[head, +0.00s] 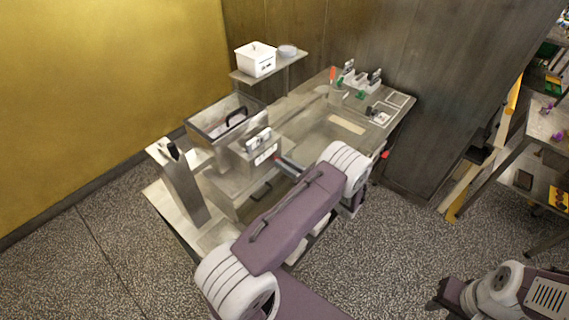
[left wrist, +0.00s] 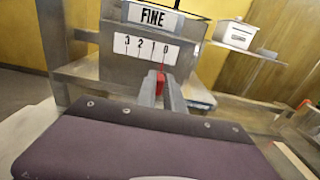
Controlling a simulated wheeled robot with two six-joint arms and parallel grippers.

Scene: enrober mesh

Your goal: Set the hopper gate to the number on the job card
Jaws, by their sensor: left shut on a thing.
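The hopper (head: 224,118) stands at the left of the bench. Its front carries a FINE plate (left wrist: 152,16) above a white scale (left wrist: 145,46) reading 3 2 1 0 from left to right. My left gripper (left wrist: 168,92) reaches the gate's red tab (left wrist: 160,82) under the scale and is shut on it, near the 0 end. A thin red mark shows close to the 0. The left gripper in the head view (head: 286,164) is at the hopper front. A pale card (head: 381,118) lies at the bench's right end, its text too small to read. My right gripper (head: 443,296) is low at right, jaws unclear.
A white lidded box (head: 256,59) and a round pale item (head: 287,51) stand on a raised shelf. Small fixtures with green and red parts (head: 361,81) are at the back right. A slanted stand (head: 178,180) is at the left. Another table (head: 550,125) is at far right.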

